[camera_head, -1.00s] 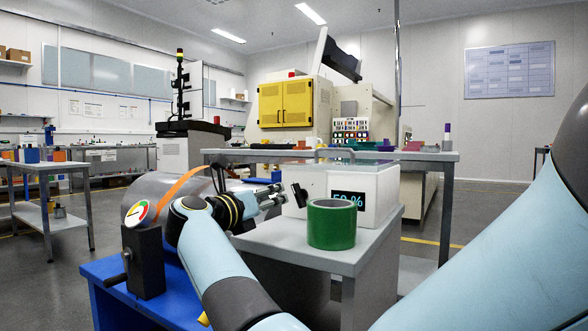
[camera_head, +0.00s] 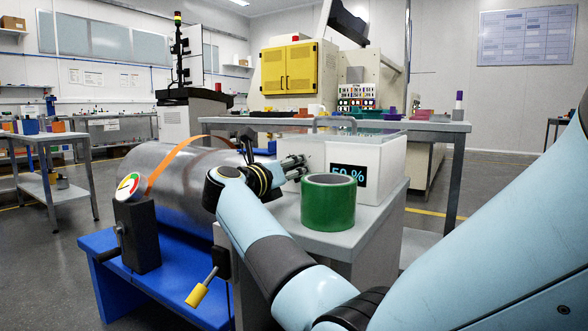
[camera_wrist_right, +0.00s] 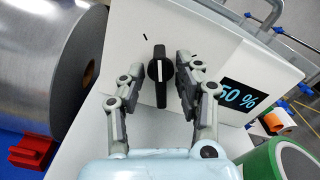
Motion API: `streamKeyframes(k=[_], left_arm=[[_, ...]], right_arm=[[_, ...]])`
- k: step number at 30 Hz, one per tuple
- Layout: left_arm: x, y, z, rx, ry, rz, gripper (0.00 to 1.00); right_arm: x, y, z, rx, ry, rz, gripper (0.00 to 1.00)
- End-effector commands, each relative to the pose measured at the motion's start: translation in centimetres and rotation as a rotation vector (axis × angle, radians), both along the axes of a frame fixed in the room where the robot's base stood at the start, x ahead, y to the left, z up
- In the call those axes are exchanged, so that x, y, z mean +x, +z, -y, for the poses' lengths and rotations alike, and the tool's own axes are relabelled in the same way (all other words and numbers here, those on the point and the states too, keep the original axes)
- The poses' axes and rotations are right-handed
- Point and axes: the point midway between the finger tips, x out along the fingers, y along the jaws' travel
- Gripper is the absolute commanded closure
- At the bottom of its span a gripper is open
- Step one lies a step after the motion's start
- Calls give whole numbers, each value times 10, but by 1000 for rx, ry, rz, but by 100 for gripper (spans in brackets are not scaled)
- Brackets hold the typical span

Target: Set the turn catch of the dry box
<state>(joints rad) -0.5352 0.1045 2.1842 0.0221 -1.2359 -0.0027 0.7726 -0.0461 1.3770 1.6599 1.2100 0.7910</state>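The dry box (camera_head: 385,170) is a white box with a clear lid, a handle and a "50 %" display; it stands on a grey stand. Its turn catch (camera_wrist_right: 158,72) is a black knob with a white line, roughly upright in the right wrist view. Two short black ticks are on the box face near it. My right gripper (camera_head: 300,167) is at the box's left face in the head view. In the right wrist view its fingers (camera_wrist_right: 160,72) are open, one on each side of the knob, with small gaps. The gripper hides the knob in the head view. My left gripper is not in view.
A green tape roll (camera_head: 328,203) stands on the grey stand (camera_head: 372,236) close to my right arm. A metal cylinder (camera_head: 190,185) with an orange strap lies on a blue base (camera_head: 180,290) at left, beside a dial gauge (camera_head: 130,186) and yellow-handled lever (camera_head: 200,290).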

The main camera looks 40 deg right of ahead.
Motion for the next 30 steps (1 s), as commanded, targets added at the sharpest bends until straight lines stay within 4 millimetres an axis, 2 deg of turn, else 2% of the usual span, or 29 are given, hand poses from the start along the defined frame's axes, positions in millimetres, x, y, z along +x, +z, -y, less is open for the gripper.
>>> streamKeyframes(k=[5, 12, 26, 29, 30], left_arm=[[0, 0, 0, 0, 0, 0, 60], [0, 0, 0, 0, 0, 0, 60], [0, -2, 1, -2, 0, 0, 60], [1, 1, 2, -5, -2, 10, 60], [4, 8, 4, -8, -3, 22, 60]], right_arm=[[0, 0, 0, 0, 0, 0, 68], [0, 0, 0, 0, 0, 0, 99], [0, -1, 0, 13, 1, 31, 100], [0, -2, 0, 30, 1, 71, 100], [0, -3, 0, 39, 1, 92, 100]])
